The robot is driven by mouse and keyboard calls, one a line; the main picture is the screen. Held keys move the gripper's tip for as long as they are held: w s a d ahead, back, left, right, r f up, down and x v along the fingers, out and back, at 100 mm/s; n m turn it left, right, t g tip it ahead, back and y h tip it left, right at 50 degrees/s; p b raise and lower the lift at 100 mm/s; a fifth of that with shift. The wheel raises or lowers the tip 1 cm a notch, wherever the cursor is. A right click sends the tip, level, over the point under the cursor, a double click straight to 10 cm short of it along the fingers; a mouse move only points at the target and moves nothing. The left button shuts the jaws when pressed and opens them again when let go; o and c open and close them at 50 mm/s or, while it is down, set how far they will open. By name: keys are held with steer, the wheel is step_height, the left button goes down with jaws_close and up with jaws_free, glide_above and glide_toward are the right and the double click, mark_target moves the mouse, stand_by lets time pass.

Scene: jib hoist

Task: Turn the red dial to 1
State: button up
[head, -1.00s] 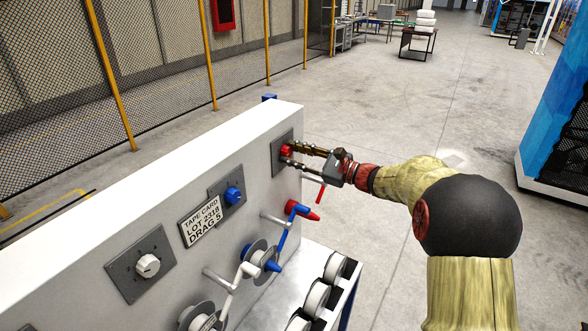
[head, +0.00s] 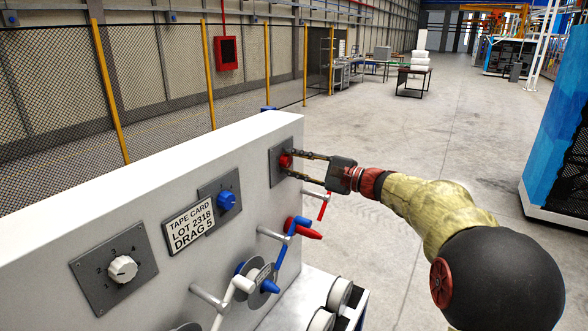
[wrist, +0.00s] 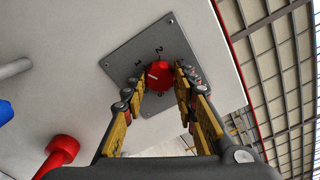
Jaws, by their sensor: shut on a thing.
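The red dial (head: 285,161) sits on a grey square plate (head: 275,172) near the right end of the white panel. In the wrist view the red dial (wrist: 160,74) shows a pale pointer mark on its left side, and a "2" and another, hard-to-read mark are printed on the plate (wrist: 125,62). My gripper (head: 292,163) is shut on the red dial, one finger on each side of it. The fingers (wrist: 158,90) also show in the wrist view and hide part of the plate and its lower marks.
A blue dial (head: 227,201), a white dial (head: 123,269) and a card reading "TAPE CARD LOT 2318 DRAG 5" (head: 189,225) are on the same panel. Red (head: 305,230) and blue (head: 270,286) crank handles stick out below. Open floor lies to the right.

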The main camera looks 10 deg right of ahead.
stand_by(0.3)
steer(key=o, duration=1.1)
steer(key=shift+o, duration=0.3)
steer(key=v, duration=1.2)
